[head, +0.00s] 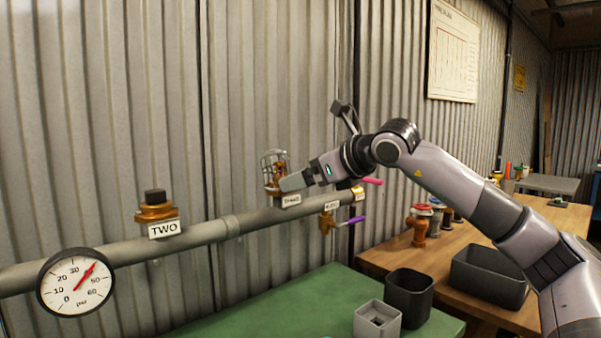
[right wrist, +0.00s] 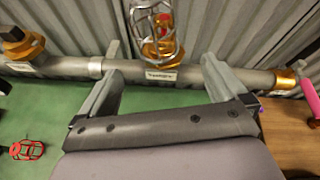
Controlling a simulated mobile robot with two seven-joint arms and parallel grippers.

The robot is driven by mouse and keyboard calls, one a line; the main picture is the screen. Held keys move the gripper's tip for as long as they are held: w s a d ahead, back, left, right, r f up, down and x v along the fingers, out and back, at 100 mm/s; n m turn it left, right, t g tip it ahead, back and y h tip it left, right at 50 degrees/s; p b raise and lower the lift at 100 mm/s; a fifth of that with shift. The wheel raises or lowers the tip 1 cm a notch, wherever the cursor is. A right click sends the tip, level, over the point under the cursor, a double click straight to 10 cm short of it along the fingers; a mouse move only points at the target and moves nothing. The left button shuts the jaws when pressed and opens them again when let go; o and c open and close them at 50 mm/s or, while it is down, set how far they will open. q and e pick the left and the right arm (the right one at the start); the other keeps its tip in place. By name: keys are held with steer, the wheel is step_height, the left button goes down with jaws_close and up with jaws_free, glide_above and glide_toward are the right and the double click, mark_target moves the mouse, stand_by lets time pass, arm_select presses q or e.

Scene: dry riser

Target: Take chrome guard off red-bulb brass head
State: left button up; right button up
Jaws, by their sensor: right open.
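The chrome wire guard (head: 272,160) sits over a brass head (head: 272,189) on the grey pipe, above a small label. In the right wrist view the chrome guard (right wrist: 153,14) encloses a reddish bulb on the brass head (right wrist: 160,52). My right gripper (head: 292,184) reaches in from the right, close to the head. In the right wrist view my right gripper (right wrist: 163,82) is open, its two fingers wide apart, with the labelled head beyond and between them. Nothing is held. My left gripper is not in view.
Another brass head (head: 156,212) labelled TWO and a pressure gauge (head: 75,282) are on the pipe at left. A red cage (right wrist: 27,149) lies on the green bench top (head: 270,310). Dark bins (head: 408,297) and a wooden table (head: 440,250) stand at right.

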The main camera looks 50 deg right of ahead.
mark_target(282, 162)
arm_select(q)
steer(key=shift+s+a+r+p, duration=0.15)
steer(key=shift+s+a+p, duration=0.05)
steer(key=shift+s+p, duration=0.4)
arm_select(e)
steer(key=x, duration=0.6)
steer(key=shift+w+f, duration=0.1)
steer(key=c, duration=1.2)
steer(key=shift+r+p, duration=0.5)
steer(key=shift+r, duration=0.05)
steer(key=shift+c, duration=0.2)
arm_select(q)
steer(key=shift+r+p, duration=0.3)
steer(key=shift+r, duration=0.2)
arm_select(e)
steer(key=shift+r, duration=0.35)
steer(key=shift+r+p, duration=0.45)
steer(key=shift+r, duration=0.1)
steer(key=shift+r+p, duration=0.7)
steer(key=shift+r, duration=0.15)
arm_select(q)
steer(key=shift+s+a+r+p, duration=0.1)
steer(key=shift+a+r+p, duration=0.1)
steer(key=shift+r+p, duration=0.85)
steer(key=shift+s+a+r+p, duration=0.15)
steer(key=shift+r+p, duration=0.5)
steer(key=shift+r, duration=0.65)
arm_select(e)
steer(key=shift+r, duration=1.95)
